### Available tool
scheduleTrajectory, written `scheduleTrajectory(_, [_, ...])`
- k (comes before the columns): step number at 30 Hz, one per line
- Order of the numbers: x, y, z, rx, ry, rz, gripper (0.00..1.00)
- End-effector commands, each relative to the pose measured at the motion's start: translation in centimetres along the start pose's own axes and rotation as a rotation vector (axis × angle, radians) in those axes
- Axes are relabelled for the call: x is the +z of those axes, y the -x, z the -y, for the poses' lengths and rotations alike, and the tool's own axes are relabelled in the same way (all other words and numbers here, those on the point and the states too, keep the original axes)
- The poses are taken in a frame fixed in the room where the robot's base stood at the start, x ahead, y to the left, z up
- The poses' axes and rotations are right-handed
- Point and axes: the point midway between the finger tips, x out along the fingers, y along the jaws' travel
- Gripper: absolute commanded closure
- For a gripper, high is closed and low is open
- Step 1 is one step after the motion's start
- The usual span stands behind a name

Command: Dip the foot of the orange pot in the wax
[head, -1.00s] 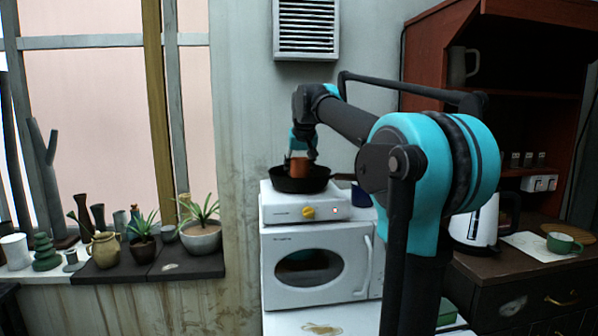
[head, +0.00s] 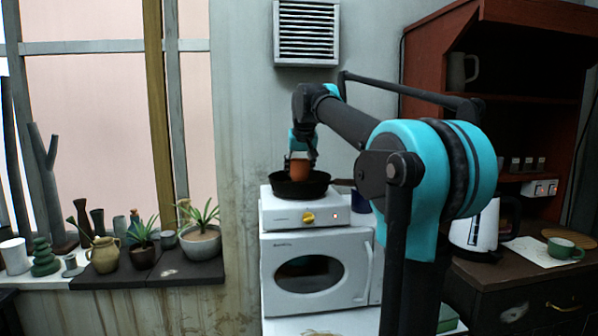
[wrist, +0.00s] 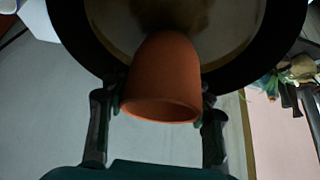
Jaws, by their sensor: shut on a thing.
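The orange pot (head: 300,169) is held over a black pan (head: 291,189). My gripper (head: 302,157) is shut on it, with a finger on each side in the wrist view (wrist: 160,105). There the pot (wrist: 162,75) has its rim towards the camera and its foot towards the pan (wrist: 235,70). The wax (wrist: 112,20) shows as a dull brownish surface inside the pan. The foot is hidden by the pot and the pan's wall, so I cannot tell whether it touches the wax.
The pan sits on a white hotplate (head: 285,212) with a yellow knob, on a white microwave (head: 345,250). A dark blue mug (head: 360,201) stands right of the hotplate. Plants and pots line the windowsill (head: 185,272) at left. A kettle (head: 474,232) stands at right.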

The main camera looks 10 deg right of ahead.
Motion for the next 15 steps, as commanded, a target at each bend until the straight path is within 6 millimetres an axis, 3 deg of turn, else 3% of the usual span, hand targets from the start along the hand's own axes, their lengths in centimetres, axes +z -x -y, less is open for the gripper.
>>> scheduleTrajectory(15, [-0.33,0.48,0.01,0.000,0.000,0.000,0.82])
